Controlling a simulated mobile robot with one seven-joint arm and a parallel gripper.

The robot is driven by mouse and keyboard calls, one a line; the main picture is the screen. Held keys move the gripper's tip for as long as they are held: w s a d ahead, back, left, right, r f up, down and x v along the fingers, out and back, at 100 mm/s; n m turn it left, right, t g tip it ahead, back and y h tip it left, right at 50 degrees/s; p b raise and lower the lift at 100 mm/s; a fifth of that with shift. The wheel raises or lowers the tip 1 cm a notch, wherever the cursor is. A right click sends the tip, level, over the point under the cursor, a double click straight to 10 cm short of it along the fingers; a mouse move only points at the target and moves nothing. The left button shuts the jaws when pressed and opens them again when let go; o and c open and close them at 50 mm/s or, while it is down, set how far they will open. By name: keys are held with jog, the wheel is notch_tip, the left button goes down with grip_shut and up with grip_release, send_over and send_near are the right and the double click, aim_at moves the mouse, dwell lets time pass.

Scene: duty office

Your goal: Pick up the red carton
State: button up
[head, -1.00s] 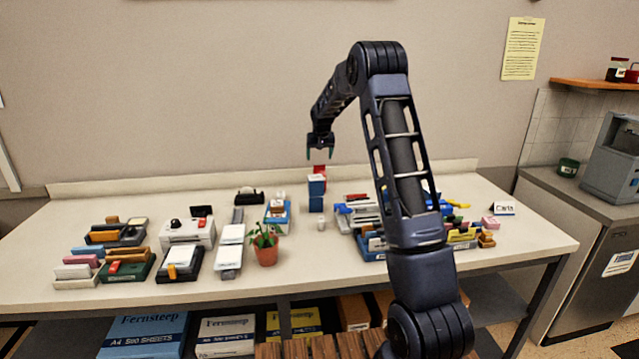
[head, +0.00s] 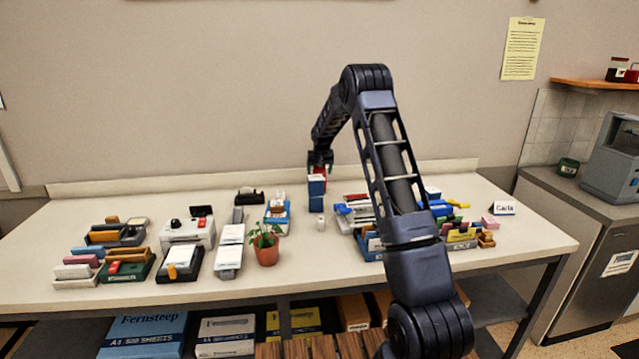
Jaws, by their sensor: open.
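The red carton (head: 319,171) stands at the back of the table, behind a stack of blue boxes (head: 316,195) that hides its lower part. Only a small red patch of it shows. My gripper (head: 320,163) is open and points down right at the carton's top. Its fingers overlap the red patch in the picture; I cannot tell whether they touch it or stand around it.
A small white item (head: 321,223) stands just in front of the blue boxes. Trays of files and stationery (head: 372,247) are to the right. A potted plant (head: 266,250) and a white-and-blue stack (head: 278,215) are to the left. The wall is close behind.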

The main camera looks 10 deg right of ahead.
jog(key=shift+w+f, duration=0.2)
jog(key=shift+f, duration=0.25)
jog(key=shift+c, duration=0.5)
jog(key=shift+r, duration=0.1)
jog(key=c, duration=1.2)
